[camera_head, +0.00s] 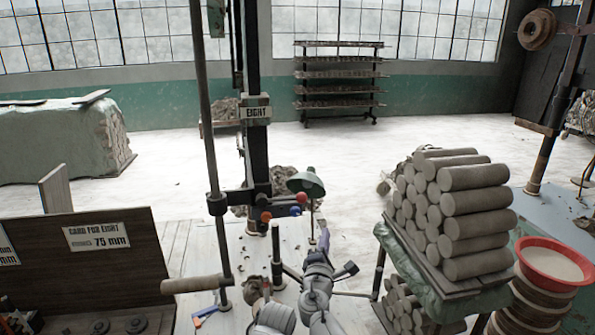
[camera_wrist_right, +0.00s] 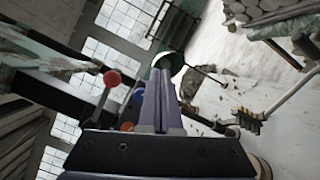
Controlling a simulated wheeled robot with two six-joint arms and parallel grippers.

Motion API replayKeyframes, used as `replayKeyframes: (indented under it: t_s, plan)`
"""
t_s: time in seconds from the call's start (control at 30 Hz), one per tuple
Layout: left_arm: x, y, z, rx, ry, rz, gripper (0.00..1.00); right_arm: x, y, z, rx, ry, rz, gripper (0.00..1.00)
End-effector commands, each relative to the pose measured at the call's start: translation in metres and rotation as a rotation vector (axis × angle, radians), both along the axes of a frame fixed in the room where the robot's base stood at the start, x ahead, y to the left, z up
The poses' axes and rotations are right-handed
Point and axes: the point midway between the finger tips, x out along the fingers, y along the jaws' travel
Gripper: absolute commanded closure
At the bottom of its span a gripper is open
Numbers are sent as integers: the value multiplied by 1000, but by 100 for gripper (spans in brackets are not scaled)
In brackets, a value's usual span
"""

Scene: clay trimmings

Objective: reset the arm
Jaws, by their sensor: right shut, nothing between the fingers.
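My right gripper (camera_head: 324,236) is in the lower middle of the head view, raised with its fingers pointing away from me. In the right wrist view its two purple-grey fingers (camera_wrist_right: 162,85) lie side by side, shut, with nothing between them. My own grey arm links (camera_head: 318,285) show below it. The gripper is just right of the black press column and below the green lamp shade (camera_head: 306,183). I do not make out a left gripper in the head view.
A black column with a red knob (camera_head: 266,216) and a blue knob (camera_head: 301,197) stands left of my gripper. Stacked clay cylinders (camera_head: 455,215) are at the right, beside a red basin (camera_head: 553,262). A dark board (camera_head: 95,265) stands at the left. The floor behind is open.

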Motion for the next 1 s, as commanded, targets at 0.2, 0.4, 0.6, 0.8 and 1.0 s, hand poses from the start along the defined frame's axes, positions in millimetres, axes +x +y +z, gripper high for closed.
replayKeyframes:
  t_s: [0.2,0.4,0.6,0.8,1.0]
  plan:
    - [0,0,-37,1,0,-4,41,-41,-61,-112,546,164,-357,100]
    - [0,0,-63,2,0,-8,41,-112,-61,-228,955,437,-703,100]
    - [0,0,-82,2,1,-11,41,-192,-21,-301,1196,756,-987,100]
    - [0,0,-90,3,0,-12,41,-240,10,-321,1278,965,-1132,100]
    - [0,0,-91,3,0,-12,41,-251,18,-322,1292,1015,-1162,100]
